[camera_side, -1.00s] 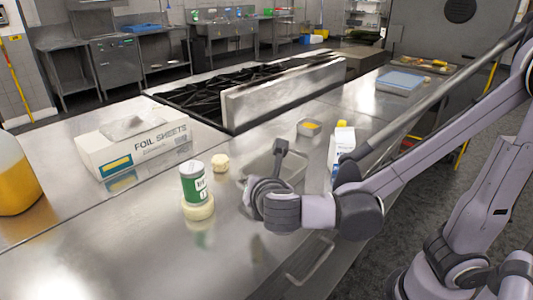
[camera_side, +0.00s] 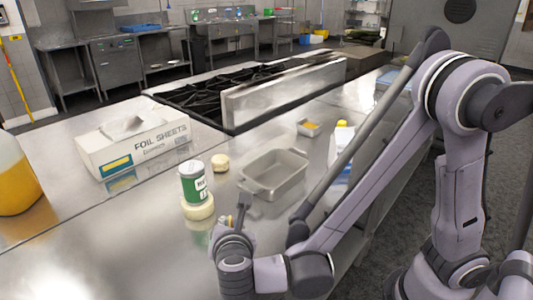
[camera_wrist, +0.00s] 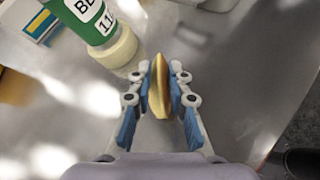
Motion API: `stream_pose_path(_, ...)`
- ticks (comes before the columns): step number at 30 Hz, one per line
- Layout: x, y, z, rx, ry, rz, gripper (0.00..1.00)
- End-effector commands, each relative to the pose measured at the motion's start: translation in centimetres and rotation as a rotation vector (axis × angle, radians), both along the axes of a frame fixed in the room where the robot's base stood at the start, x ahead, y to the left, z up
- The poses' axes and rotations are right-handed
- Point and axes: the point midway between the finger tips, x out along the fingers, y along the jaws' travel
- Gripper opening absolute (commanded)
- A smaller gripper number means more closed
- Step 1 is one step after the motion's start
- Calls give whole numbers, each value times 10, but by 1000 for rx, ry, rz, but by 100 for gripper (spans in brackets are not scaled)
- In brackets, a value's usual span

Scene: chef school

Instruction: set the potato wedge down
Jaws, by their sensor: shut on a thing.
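The potato wedge (camera_wrist: 158,88) is a yellow piece with a browner edge, seen in the wrist view between two blue-padded fingers. My gripper (camera_wrist: 160,82) is shut on it, with the wedge pointing away from the palm. In the side view my gripper (camera_side: 240,210) is low over the front of the steel counter, right of the green-and-white can. The wedge is hard to make out there. I cannot tell whether the wedge touches the counter.
The can (camera_side: 193,182) stands on a pale round piece (camera_side: 198,208). Another pale round piece (camera_side: 220,162) lies behind it. Bare counter lies front left.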

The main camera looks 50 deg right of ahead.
Motion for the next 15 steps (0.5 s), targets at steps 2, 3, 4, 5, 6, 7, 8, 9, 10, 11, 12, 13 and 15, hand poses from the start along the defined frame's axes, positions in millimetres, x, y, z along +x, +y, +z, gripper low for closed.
stream_pose_path(2, 0, 0, -8, 0, 0, 0, 0)
stream_pose_path(3, 0, 0, -10, 0, 0, 0, 0)
stream_pose_path(4, 0, 0, -12, 0, 0, 0, 0)
stream_pose_path(5, 0, 0, -12, 0, 0, 0, 0)
stream_pose_path(6, 0, 0, -13, 0, 0, 0, 0)
stream_pose_path(7, 0, 0, -13, 0, 0, 0, 0)
stream_pose_path(8, 0, 0, -13, 0, 0, 0, 0)
stream_pose_path(9, 0, 0, -13, 0, 0, 0, 0)
stream_pose_path(10, 0, 0, -13, 0, 0, 0, 0)
stream_pose_path(11, 0, 0, -13, 0, 0, 0, 0)
stream_pose_path(12, 0, 0, -13, 0, 0, 0, 0)
stream_pose_path(13, 0, 0, -13, 0, 0, 0, 0)
stream_pose_path(15, 0, 0, -14, 0, 0, 0, 0)
